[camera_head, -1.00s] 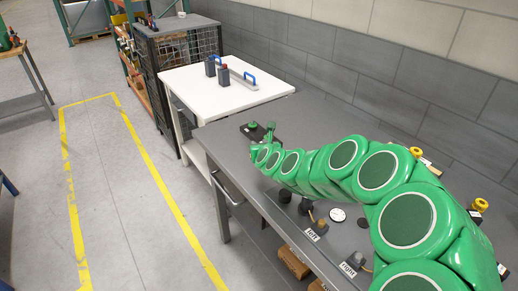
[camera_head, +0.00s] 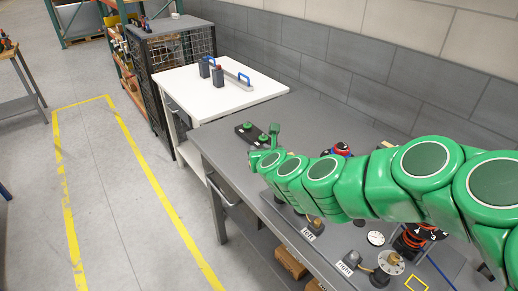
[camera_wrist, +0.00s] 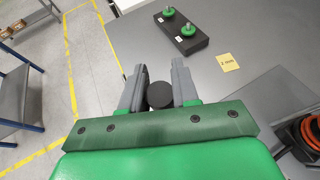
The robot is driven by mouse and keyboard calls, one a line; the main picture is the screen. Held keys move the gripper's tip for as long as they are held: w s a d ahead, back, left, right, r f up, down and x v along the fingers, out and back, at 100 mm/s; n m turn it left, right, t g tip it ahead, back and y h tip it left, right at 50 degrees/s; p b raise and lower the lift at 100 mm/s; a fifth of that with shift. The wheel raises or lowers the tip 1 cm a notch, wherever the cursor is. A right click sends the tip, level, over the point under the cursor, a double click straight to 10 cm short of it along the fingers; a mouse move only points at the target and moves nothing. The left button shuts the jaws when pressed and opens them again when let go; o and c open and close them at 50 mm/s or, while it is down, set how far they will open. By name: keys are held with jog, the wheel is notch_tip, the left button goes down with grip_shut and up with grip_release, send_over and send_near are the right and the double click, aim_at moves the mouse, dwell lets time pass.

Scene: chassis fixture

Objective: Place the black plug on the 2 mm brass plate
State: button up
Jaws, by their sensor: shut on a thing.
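In the wrist view, my gripper (camera_wrist: 158,88) is shut on the black plug (camera_wrist: 160,96), a dark round piece seen end-on between the two grey fingers. A small yellow square marked "2 mm" (camera_wrist: 227,62) lies on the grey table ahead and to the right of the fingers, apart from the plug. I cannot tell from its look whether it is the brass plate or a label. In the head view, my green arm reaches over the table, and it hides the fingers, the plug and the yellow square.
A black block with two green knobs (camera_wrist: 182,33) stands just beyond the gripper; the head view shows it too (camera_head: 250,132). A white dial (camera_head: 376,238), an orange coil (camera_head: 415,238) and a yellow outlined square (camera_head: 417,283) are nearer. A white table (camera_head: 250,92) adjoins the grey table (camera_head: 212,145).

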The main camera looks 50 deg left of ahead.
jog(key=w+d+r+m+t+h, duration=0.1)
jog(key=w+d+m+t+h, duration=0.35)
jog(key=w, duration=0.45)
jog(key=w+d+m+t+h, duration=0.1)
jog(key=w+m+t+h, duration=0.35)
jog(key=w+m, duration=0.35)
jog(key=shift+s+m+h, duration=0.95)
jog(key=shift+s+h, duration=1.15)
jog(key=shift+h, duration=0.1)
jog(key=shift+g, duration=0.4)
jog(key=w+a+f, duration=0.2)
jog(key=a+f, duration=0.1)
jog(key=w+a+f, duration=0.3)
jog(key=a, duration=0.1)
jog(key=w+a+f, duration=0.2)
jog(key=a, duration=0.2)
jog(key=shift+w+f, duration=0.35)
jog(key=shift+f, duration=0.05)
jog(key=shift+w+a+f, duration=0.2)
jog(key=shift+a+f, duration=0.05)
jog(key=shift+f, duration=0.2)
jog(key=shift+w+a+f, duration=0.15)
jog(key=shift+a+f, duration=0.05)
jog(key=shift+f, duration=1.6)
